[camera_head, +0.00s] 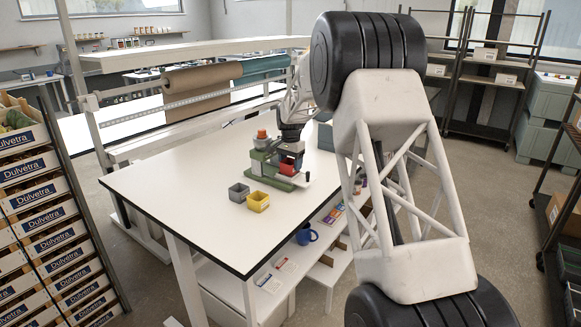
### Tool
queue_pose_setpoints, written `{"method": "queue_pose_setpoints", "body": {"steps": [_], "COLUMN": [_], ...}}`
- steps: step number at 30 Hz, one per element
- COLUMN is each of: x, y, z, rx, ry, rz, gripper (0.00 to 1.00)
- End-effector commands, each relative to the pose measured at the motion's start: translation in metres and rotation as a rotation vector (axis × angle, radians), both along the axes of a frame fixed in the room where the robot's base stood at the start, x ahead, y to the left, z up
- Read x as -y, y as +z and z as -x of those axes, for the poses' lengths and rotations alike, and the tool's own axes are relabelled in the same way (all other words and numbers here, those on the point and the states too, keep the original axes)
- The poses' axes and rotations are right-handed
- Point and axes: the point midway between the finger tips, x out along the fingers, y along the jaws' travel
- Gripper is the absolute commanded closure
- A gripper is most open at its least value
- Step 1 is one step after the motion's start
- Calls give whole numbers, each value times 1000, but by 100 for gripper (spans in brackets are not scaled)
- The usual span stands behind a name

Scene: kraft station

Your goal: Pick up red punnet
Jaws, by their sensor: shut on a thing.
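My gripper (291,156) is at the far right part of the white table (190,207), pointing down. It is shut on a small red thing, which looks like the red punnet (287,168), at the green device (275,178). The punnet's upper part is partly hidden by the gripper. It is too small to tell whether the punnet touches the device. A grey punnet (238,192) and a yellow punnet (258,202) stand side by side on the table, nearer the front and to the left of the gripper.
An orange piece (262,134) sits on top of the green device's left part. The left and front of the tabletop are clear. A blue mug (306,234) stands on a shelf below. Stacked crates (40,190) stand at left.

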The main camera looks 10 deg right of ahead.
Motion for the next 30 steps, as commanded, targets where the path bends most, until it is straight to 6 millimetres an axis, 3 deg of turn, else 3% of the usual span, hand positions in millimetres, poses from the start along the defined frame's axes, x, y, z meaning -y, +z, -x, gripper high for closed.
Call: {"method": "queue_pose_setpoints", "body": {"steps": [6, 11, 30], "x": [0, 0, 0], "y": [25, 24, 33], "z": [1, 18, 109], "rx": [1, 0, 0], "ry": [0, 0, 0], "rz": [0, 0, 0], "gripper": [65, 65, 65]}}
